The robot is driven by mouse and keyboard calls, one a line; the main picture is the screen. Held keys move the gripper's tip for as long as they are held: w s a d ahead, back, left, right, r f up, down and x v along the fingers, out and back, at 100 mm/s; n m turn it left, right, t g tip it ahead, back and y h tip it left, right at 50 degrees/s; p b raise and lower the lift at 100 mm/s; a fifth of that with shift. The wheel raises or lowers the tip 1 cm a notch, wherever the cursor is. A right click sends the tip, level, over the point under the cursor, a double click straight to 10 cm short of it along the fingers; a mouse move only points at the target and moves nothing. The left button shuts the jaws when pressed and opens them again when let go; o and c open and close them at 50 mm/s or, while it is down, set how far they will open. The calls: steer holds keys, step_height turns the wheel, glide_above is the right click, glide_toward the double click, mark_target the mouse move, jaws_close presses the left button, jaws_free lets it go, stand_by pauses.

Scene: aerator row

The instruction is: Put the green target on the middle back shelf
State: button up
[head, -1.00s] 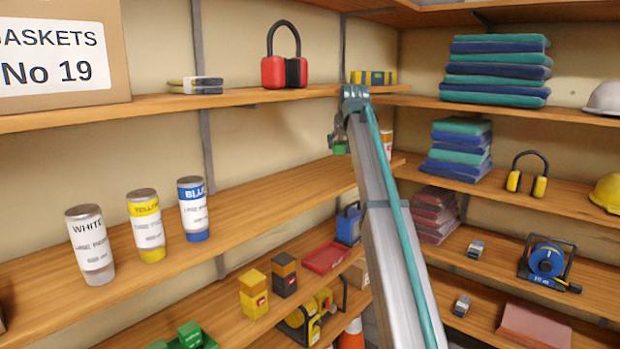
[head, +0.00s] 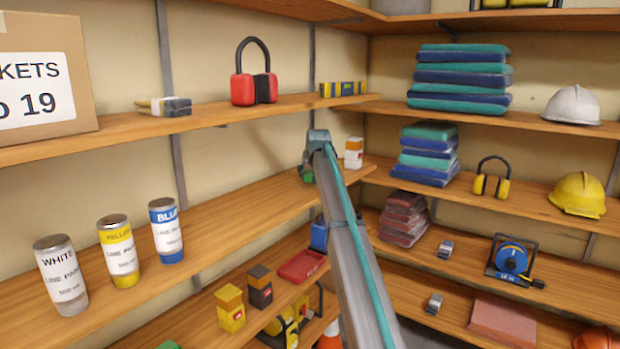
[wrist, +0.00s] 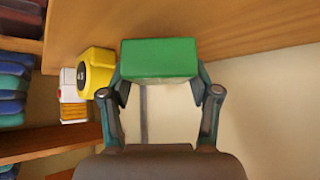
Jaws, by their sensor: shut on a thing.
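The green target is a green block (wrist: 160,58) between the fingers of my gripper (wrist: 163,88) in the wrist view. My gripper is shut on it. In the head view, my gripper (head: 308,172) is at the middle back shelf (head: 235,205), near its right end, and only a small part of the green block (head: 307,175) shows below the wrist. The arm hides part of that area. I cannot tell whether the block touches the shelf.
A yellow tape measure (wrist: 95,72) is close beside the block in the wrist view. An orange-and-white box (head: 353,153) stands to the right. White (head: 61,275), yellow (head: 119,251) and blue (head: 166,230) paint cans stand left, with bare shelf between. The upper shelf (head: 215,117) runs overhead.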

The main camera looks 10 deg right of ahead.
steer(key=shift+f, duration=1.25)
steer(key=shift+f, duration=0.1)
steer(key=o, duration=1.2)
steer(key=shift+s, duration=0.1)
steer(key=b+v, duration=0.2)
steer(key=v, duration=1)
steer(key=shift+b, duration=0.35)
